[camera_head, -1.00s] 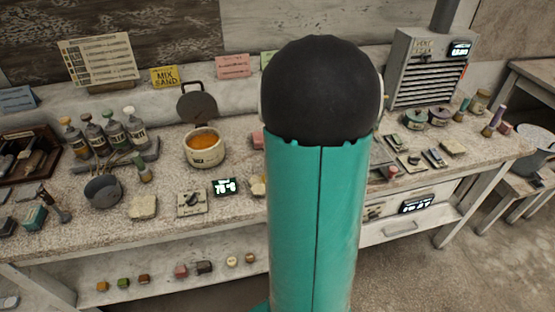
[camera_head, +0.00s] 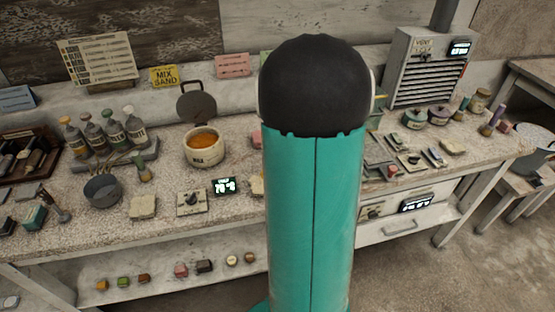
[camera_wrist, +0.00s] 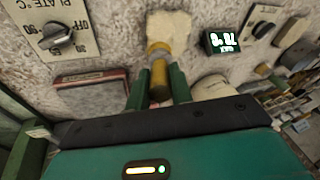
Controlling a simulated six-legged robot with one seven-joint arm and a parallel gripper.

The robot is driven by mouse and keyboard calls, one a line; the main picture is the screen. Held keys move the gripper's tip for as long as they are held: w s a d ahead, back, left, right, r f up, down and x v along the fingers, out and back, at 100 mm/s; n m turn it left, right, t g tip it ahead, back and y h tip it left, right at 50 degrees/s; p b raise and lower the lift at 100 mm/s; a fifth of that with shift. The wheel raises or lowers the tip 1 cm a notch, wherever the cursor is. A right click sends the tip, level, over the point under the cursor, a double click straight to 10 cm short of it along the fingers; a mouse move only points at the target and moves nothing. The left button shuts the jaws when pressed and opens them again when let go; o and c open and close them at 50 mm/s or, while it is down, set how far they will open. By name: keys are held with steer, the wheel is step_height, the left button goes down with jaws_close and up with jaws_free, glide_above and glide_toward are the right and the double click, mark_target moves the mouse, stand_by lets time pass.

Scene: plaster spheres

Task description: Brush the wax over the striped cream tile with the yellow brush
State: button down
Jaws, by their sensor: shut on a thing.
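In the wrist view, my gripper (camera_wrist: 158,88) is shut on the yellow brush (camera_wrist: 158,72). Its yellow handle stands between the two green fingers, with a metal collar beyond. A pale cream shape (camera_wrist: 168,30) lies past the collar; I cannot tell whether it is the bristles or something behind them. In the head view my arm hides the gripper and brush. The wax pot (camera_head: 203,160), cream with orange wax inside, stands on the bench left of my arm, its dark lid raised behind. I cannot make out stripes on any tile.
A dial plate (camera_head: 191,203) and a small display (camera_head: 224,186) sit near the bench's front edge, beside a cream slab (camera_head: 143,207). Bottles (camera_head: 113,133) and a grey pan (camera_head: 102,190) stand left. A vented cabinet (camera_head: 427,68) and small tiles and jars occupy the right.

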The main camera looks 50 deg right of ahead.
steer(key=shift+w+d, duration=0.35)
steer(key=shift+w, duration=0.2)
steer(key=shift+f, duration=0.1)
steer(key=s+a, duration=0.2)
steer(key=s, duration=0.1)
stand_by(0.5)
steer(key=shift+w+d, duration=0.5)
steer(key=shift+w, duration=0.25)
steer(key=shift+w+d, duration=0.5)
steer(key=shift+w, duration=0.25)
